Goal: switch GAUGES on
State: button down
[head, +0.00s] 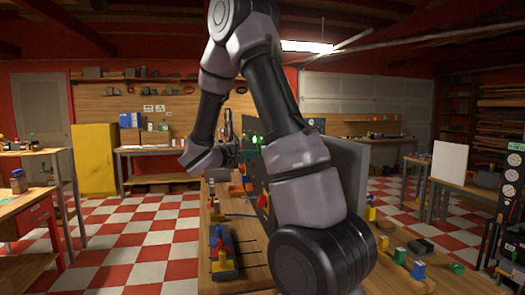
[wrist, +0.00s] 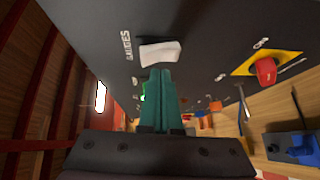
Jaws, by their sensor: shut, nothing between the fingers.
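In the wrist view a dark panel (wrist: 205,25) fills the top of the picture. The label GAUGES (wrist: 127,45) is printed on it in white letters. Beside the label is a white rocker switch (wrist: 160,53). My gripper (wrist: 160,73) has its teal fingers shut together with nothing between them. The fingertips are just below the switch in the picture, very close to it; I cannot tell whether they touch. In the head view my arm covers much of the panel, and the switch cannot be made out.
A red knob on a yellow plate (wrist: 266,71) is on the panel to the right of the switch. A green light (wrist: 143,98) glows beyond the fingers.

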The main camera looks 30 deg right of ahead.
jog(key=shift+d, duration=0.15)
jog(key=shift+s+d+r, duration=0.1)
jog(key=shift+d+r, duration=0.1)
jog(key=shift+d, duration=0.05)
jog(key=shift+s+d+r, duration=0.1)
jog(key=shift+d+r, duration=0.1)
jog(key=shift+d, duration=0.2)
dwell(0.7)
dwell(0.3)
jog(key=shift+w+a+f, duration=0.2)
jog(key=shift+a+f, duration=0.2)
jog(key=shift+a, duration=0.4)
jog(key=shift+a, duration=0.1)
jog(key=a, duration=0.1)
jog(key=w+a+f, duration=0.1)
jog(key=a+f, duration=0.1)
jog(key=a, duration=0.1)
jog(key=shift+w, duration=0.15)
dwell(0.4)
